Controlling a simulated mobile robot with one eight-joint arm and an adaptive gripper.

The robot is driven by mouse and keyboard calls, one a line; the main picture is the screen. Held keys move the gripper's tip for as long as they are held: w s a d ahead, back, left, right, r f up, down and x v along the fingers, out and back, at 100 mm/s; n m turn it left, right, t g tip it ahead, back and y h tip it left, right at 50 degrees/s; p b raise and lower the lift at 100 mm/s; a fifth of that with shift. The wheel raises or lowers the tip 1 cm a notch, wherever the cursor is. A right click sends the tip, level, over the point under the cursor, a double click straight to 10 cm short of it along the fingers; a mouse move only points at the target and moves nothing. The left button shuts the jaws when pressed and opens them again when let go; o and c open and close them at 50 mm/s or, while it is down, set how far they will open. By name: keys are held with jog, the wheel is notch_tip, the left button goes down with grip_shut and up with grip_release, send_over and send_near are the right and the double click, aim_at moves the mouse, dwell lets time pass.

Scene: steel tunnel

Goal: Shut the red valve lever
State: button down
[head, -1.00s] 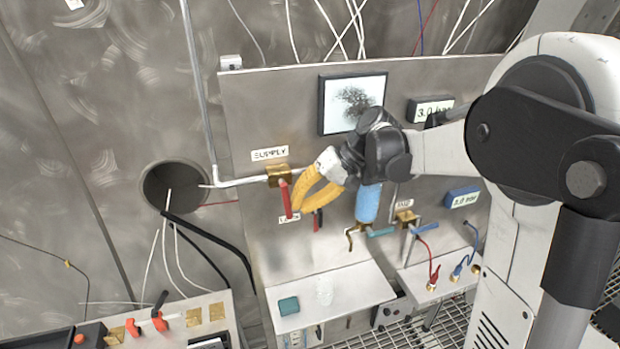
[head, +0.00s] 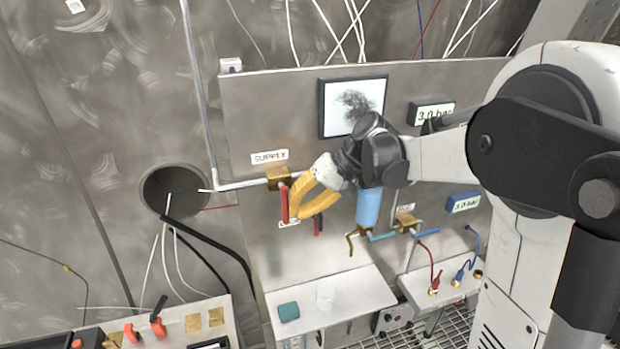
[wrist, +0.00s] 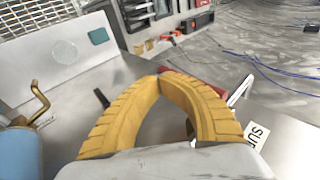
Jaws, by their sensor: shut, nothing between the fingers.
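The red valve lever (head: 284,203) hangs down, nearly vertical, from the brass valve (head: 278,177) beside the SUPPLY label (head: 269,157). It is at a right angle to the horizontal pipe. My gripper (head: 292,213) has yellow fingers and is just right of the lever, tips close to its lower part. In the wrist view the fingertips (wrist: 166,74) meet with nothing between them. Part of the red lever (wrist: 212,77) shows behind the right finger there. I cannot tell whether the finger touches it.
A blue cylinder (head: 368,207) hangs right of my gripper, above a white shelf (head: 345,293) with a teal block (head: 288,311). A smaller dark-and-red handle (head: 318,222) is just below my fingers. Left of the valve is a round hole (head: 170,188) with cables.

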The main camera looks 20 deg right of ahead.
jog(key=v, duration=1.2)
